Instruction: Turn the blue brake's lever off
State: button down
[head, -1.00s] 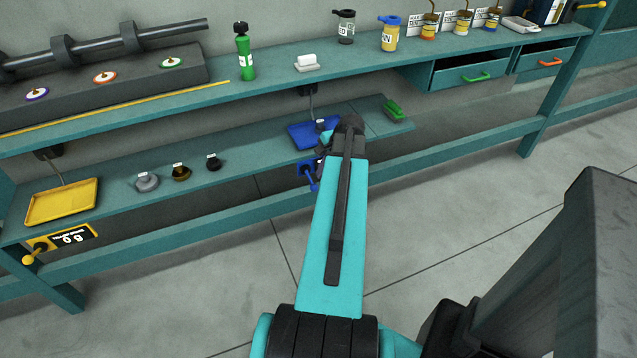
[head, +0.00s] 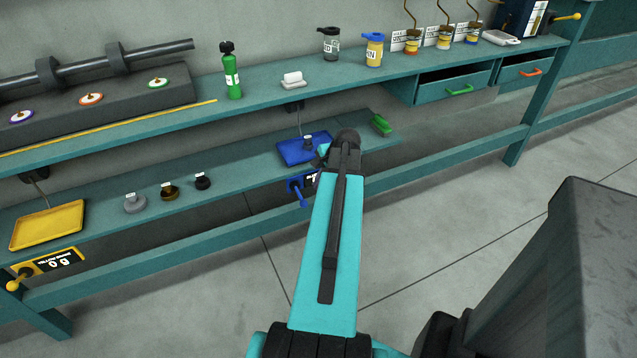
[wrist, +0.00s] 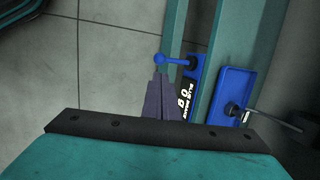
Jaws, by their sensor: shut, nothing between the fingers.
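The blue brake's lever (head: 299,195) is on the front rail of the lower shelf in the head view, its handle hanging down. In the wrist view the blue lever (wrist: 178,60) sticks out sideways from its blue mount (wrist: 196,66) and ends in a round knob. The brake's black label (wrist: 187,92) is partly hidden by my fingers. My gripper (wrist: 160,76) is shut and empty, its fingertips close to the knob; I cannot tell whether they touch.
A yellow brake lever (head: 15,282) and yellow tray (head: 47,226) are far left. The floor in front is clear.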

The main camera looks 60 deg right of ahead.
aim_at(305, 202)
jog(key=p+x, duration=0.1)
jog(key=x, duration=1.1)
jog(key=shift+s+f, duration=0.1)
jog(key=shift+a, duration=0.1)
